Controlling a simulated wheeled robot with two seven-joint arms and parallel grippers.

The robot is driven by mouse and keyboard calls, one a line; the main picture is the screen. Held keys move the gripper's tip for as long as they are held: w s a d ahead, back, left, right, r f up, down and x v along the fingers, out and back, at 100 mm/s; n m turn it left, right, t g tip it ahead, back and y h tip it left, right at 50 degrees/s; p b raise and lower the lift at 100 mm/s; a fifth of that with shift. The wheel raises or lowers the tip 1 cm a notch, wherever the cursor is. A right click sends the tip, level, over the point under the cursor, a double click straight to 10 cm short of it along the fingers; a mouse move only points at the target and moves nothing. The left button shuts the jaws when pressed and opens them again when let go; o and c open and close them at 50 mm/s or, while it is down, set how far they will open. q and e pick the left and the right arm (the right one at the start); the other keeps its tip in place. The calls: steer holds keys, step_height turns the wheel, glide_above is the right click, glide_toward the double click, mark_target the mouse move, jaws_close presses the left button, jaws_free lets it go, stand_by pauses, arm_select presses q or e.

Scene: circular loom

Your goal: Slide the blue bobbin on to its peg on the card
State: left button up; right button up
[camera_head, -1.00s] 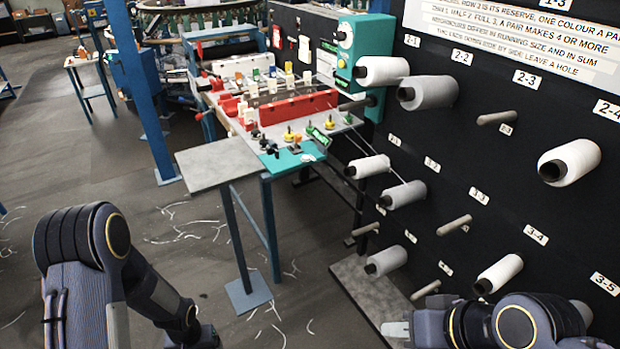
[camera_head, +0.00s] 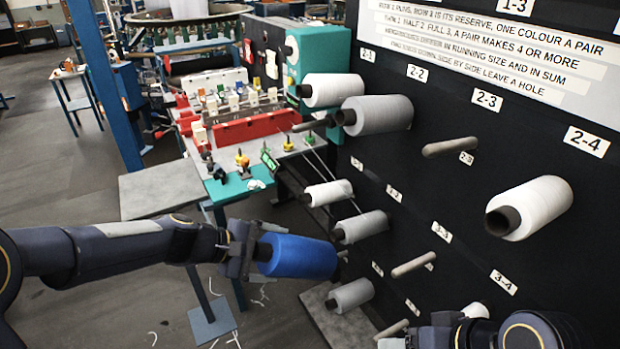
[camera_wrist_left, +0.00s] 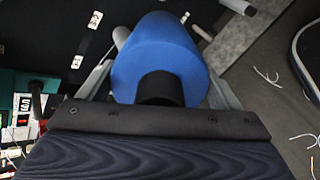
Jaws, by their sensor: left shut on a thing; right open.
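The blue bobbin (camera_head: 300,257) is held by my left gripper (camera_head: 250,252), left of the black card (camera_head: 440,195). It lies roughly level, its far end towards the card. In the left wrist view the blue bobbin (camera_wrist_left: 160,55) sits between the two fingers, its dark core end facing the camera. Bare pegs show on the card: one by label 2-3 (camera_head: 450,146), one in the row below (camera_head: 413,265), one at the upper left (camera_head: 312,124). I cannot tell which is the blue bobbin's peg. My right gripper (camera_head: 392,342) is open, partly cut off at the bottom edge.
White and grey bobbins sit on other pegs, such as a large grey one (camera_head: 378,115) and a white one (camera_head: 532,208). A grey bobbin (camera_head: 362,226) is close to the blue bobbin's right. A worktable with red racks (camera_head: 255,128) stands behind. Open floor lies left.

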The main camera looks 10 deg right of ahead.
arm_select(q)
steer(key=d+r, duration=0.1)
steer(key=r, duration=0.2)
steer(key=s+d+r+t+h, duration=0.1)
steer(key=d+r, duration=0.1)
steer(key=r, duration=0.1)
steer(key=d+r+h, duration=0.1)
steer(key=r, duration=0.2)
steer(key=shift+s+d+r+n+t, duration=0.15)
steer(key=shift+d+n+t, duration=0.1)
steer(key=shift+n+t, duration=0.15)
steer(key=s+d+r+t+h+b, duration=0.1)
steer(key=s+d+r, duration=0.1)
steer(key=r, duration=0.5)
steer(key=s+d+r+h, duration=0.2)
steer(key=r, duration=0.6)
steer(key=x, duration=0.4)
steer(key=shift+d+f, duration=0.1)
steer(key=shift+f, duration=0.25)
steer(key=shift+s, duration=0.15)
steer(key=shift+b+x, duration=0.4)
steer(key=shift+x, duration=0.8)
steer(key=shift+x, duration=2.4)
steer(key=shift+d, duration=0.1)
